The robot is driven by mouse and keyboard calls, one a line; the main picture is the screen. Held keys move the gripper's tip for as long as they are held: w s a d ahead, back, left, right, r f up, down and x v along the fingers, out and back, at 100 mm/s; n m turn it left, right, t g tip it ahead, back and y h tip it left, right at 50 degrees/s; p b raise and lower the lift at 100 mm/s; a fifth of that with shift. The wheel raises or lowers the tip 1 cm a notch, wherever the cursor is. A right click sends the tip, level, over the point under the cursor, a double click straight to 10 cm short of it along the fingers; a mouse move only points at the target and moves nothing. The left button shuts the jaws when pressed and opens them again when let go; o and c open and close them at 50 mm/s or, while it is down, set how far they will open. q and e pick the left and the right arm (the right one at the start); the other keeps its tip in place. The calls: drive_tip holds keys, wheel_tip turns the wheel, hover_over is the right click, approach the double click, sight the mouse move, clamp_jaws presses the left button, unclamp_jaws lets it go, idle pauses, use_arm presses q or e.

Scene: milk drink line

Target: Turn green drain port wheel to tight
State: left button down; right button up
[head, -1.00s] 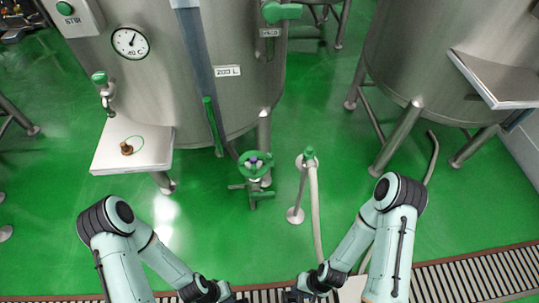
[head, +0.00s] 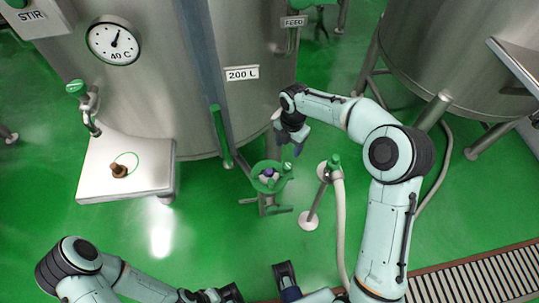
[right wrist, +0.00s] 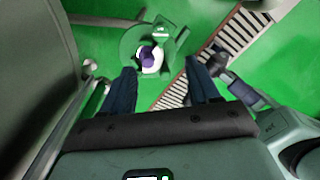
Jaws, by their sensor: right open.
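The green drain port wheel (head: 268,177) sits on a low port in front of the big tank, with a purple and white hub. My right gripper (head: 291,142) is open, above and slightly right of the wheel in the head view, apart from it. In the right wrist view its two dark fingers (right wrist: 163,80) are spread and empty. The wheel (right wrist: 149,57) shows beyond the fingertips, nearer the left finger.
The steel tank (head: 150,60) rises just behind the wheel. A stand with a green top (head: 333,162) and a pale hose (head: 341,225) stands close to its right. A steel shelf (head: 150,175) is at left. A floor grate (head: 470,265) lies at the front right.

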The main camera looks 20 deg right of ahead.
sight(288, 166)
drive_tip(key=shift+n, duration=0.3)
drive_tip(key=f+b, duration=0.1)
drive_tip(key=f, duration=1.1)
drive_tip(key=shift+d+f+b, duration=0.2)
drive_tip(key=shift+b, duration=0.1)
drive_tip(key=shift+c, duration=0.2)
drive_tip(key=c, duration=1)
